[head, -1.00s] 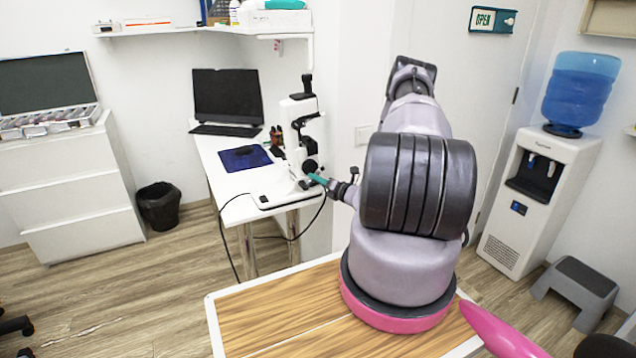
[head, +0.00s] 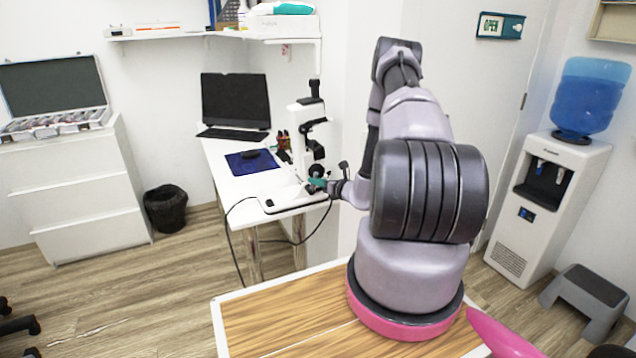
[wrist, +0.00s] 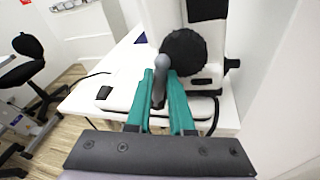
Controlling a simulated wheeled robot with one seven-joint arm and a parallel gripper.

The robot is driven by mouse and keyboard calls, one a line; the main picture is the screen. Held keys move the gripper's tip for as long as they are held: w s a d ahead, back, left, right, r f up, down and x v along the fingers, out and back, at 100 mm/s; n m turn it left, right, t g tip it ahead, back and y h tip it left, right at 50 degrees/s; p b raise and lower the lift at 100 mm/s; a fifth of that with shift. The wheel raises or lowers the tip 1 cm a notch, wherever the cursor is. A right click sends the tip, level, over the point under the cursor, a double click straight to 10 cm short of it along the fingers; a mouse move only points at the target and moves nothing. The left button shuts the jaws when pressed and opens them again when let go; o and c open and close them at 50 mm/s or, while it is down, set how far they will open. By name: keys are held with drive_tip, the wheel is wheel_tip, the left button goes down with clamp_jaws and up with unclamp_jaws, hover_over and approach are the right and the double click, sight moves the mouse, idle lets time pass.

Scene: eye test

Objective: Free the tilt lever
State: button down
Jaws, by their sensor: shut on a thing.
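A white and black eye-examination instrument (head: 306,130) stands on the white table, its base near the front edge. In the wrist view, a grey lever with a rounded tip (wrist: 161,65) rises in front of a black round knob (wrist: 184,52) on the instrument. My gripper (wrist: 160,88) has teal fingers on either side of this lever, shut on it below its tip. The gripper (head: 318,183) also shows small at the instrument's lower front in the head view. The lever's lower end is partly hidden between the fingers.
The white table (head: 222,166) also holds a dark monitor (head: 234,101), keyboard and blue mat (head: 250,162). A black cable hangs off its front edge. A wall stands close right of the instrument. A wood-topped surface (head: 290,312) lies below my arm.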

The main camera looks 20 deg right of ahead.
drive_tip(key=shift+s, duration=0.1)
drive_tip(key=c, duration=0.8)
unclamp_jaws()
drive_tip(key=v, duration=1)
drive_tip(key=shift+s, duration=0.35)
drive_tip(key=shift+d, duration=0.15)
